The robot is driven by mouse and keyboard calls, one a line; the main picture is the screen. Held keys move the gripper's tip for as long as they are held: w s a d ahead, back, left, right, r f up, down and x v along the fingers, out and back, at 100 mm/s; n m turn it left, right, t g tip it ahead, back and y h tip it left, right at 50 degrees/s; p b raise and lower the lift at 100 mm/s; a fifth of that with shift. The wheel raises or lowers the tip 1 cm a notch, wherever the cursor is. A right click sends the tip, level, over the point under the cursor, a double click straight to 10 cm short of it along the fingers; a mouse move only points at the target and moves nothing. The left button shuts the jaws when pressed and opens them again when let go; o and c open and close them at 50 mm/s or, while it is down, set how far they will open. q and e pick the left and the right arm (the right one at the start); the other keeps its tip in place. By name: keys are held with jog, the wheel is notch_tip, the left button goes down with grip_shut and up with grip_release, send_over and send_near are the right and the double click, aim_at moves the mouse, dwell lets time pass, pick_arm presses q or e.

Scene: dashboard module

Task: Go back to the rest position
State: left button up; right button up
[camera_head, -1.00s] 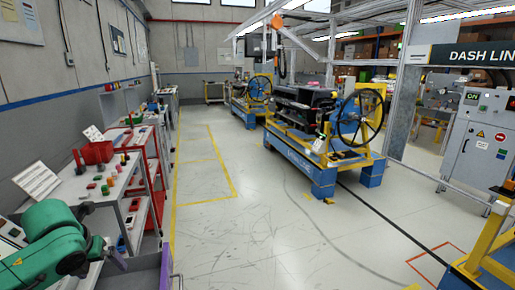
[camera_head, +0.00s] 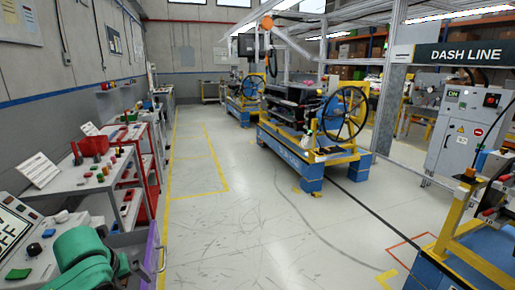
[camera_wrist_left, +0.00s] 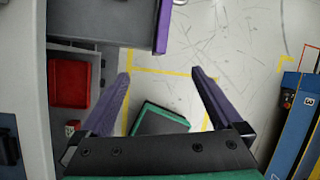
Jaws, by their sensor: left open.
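My left arm (camera_head: 88,262), green, comes in at the bottom left of the head view, low beside the benches. Its gripper cannot be made out there. In the left wrist view my left gripper (camera_wrist_left: 162,88) has its two dark purple fingers wide apart, with nothing between the tips. Pale floor with yellow lines shows beyond them. A dark green-edged panel (camera_wrist_left: 160,121) shows lower down between the fingers; I cannot tell what it is. My right arm and gripper are not in view.
A grey bench (camera_head: 30,262) with buttons and an OFF panel stands close at the left. A red bin (camera_head: 94,146) sits on the table behind. A blue-yellow dashboard stand (camera_head: 310,165) is ahead; a yellow frame (camera_head: 455,225) stands at right. The middle floor (camera_head: 260,230) is clear.

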pick_arm(q)
jog(key=s+d+f+n+h, duration=0.2)
jog(key=s+d+f+n, duration=0.9)
jog(key=n, duration=0.6)
jog(key=s+a+f+n+y, duration=0.15)
jog(key=s+n, duration=0.35)
jog(key=n, duration=0.5)
notch_tip(320, 180, down, 24)
jog(key=s+g+b, duration=0.2)
jog(key=s+a+f+g+b, duration=0.1)
jog(key=s+a+f+b, duration=0.1)
jog(key=s+f, duration=1.5)
jog(key=shift+s+a+f+b, duration=0.3)
jog(key=shift+s+a+f, duration=0.05)
jog(key=shift+a+f, duration=0.4)
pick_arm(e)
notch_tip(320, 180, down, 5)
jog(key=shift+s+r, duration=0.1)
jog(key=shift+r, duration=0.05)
